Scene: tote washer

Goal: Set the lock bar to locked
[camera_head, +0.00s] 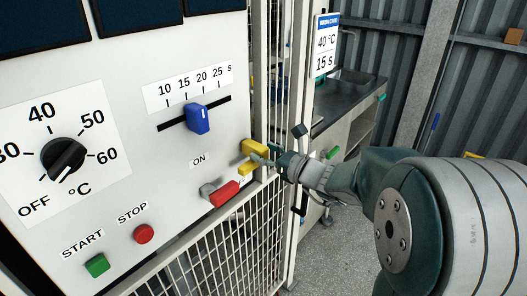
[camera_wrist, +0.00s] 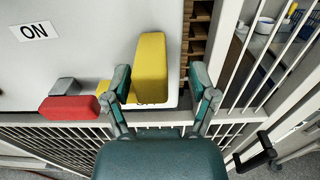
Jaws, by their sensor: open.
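A yellow bar (camera_head: 252,150), which looks like the lock bar, sits at the lower right edge of the white control panel. In the wrist view the yellow bar (camera_wrist: 151,62) stands roughly upright over a white label whose text is mostly hidden. My gripper (camera_head: 270,161) is at the yellow bar from the right in the head view. In the wrist view my gripper (camera_wrist: 161,78) is open, with one finger to each side of the yellow bar and gaps between. I cannot tell how deep the bar lies between the fingers.
A red lever (camera_head: 221,192) under the ON label is close to the left finger in the wrist view. The panel (camera_head: 120,180) also carries a black dial (camera_head: 63,158), a blue slider (camera_head: 198,119), a red stop button (camera_head: 143,234) and a green start button (camera_head: 97,265). Mesh fencing (camera_head: 235,235) runs below.

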